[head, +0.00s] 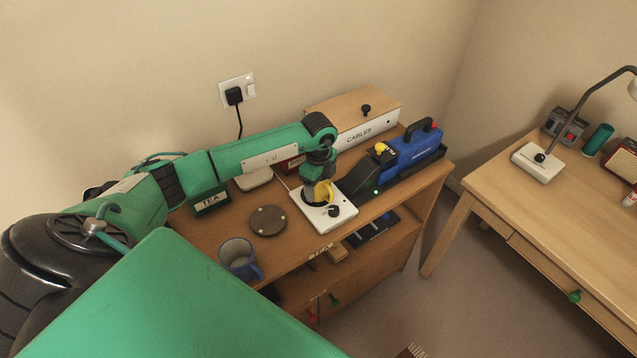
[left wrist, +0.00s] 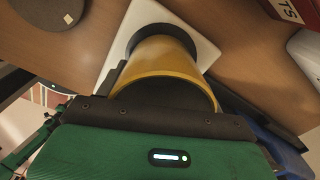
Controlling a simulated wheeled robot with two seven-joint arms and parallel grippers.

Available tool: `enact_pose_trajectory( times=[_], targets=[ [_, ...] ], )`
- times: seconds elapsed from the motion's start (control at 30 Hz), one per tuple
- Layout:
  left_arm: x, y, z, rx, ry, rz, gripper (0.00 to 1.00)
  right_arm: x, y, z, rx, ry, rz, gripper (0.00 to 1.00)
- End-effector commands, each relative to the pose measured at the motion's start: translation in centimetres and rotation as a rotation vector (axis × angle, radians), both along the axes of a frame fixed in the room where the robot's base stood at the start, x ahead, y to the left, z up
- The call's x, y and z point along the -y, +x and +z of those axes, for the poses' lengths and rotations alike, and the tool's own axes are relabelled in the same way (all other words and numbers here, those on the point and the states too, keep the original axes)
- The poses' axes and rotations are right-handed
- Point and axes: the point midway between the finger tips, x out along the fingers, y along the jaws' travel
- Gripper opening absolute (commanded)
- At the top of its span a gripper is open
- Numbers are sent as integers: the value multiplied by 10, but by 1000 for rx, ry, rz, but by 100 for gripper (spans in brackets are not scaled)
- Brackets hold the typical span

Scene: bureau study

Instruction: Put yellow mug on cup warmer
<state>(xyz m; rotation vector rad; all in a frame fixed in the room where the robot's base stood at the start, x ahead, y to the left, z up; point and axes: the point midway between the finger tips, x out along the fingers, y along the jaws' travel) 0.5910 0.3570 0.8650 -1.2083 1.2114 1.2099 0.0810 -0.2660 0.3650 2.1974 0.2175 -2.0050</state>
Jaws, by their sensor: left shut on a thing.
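The yellow mug (head: 327,189) is mostly hidden behind my left gripper (head: 319,182) in the head view. My left gripper is shut on it. In the left wrist view the mug (left wrist: 168,62) fills the space between the gripper and the warmer. The cup warmer (head: 334,222) is a white plate with a dark round disc and a dark knob. In the left wrist view its white plate (left wrist: 110,62) and dark disc lie directly beyond the mug. The mug is over the disc; I cannot tell whether it touches. My right gripper is not in view.
A tea box (head: 210,203) is behind. A blue tool (head: 405,152) in a dark tray is close on the right. A cables box (head: 365,125) stands at the wall.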

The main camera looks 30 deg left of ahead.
Motion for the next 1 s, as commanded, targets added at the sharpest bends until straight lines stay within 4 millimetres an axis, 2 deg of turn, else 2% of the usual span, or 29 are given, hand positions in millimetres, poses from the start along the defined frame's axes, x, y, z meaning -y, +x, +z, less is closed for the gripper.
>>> enact_pose_trajectory(
  times=[0.37, 0.4, 0.5, 0.8, 0.87, 1.0],
  targets=[
    [0, 1, -7, 2, 0, 0, 36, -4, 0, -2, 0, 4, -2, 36],
    [0, 0, -8, 2, 0, 0, 70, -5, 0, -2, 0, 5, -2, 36],
    [0, 0, -7, 2, 0, 0, 89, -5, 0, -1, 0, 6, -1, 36],
    [0, 0, -5, 2, 0, 0, 90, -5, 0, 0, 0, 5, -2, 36],
    [0, 1, -1, 2, 0, 0, 90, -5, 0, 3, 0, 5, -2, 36],
    [-1, 1, 14, 6, 2, 1, 90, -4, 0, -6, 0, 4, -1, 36]
  ],
)
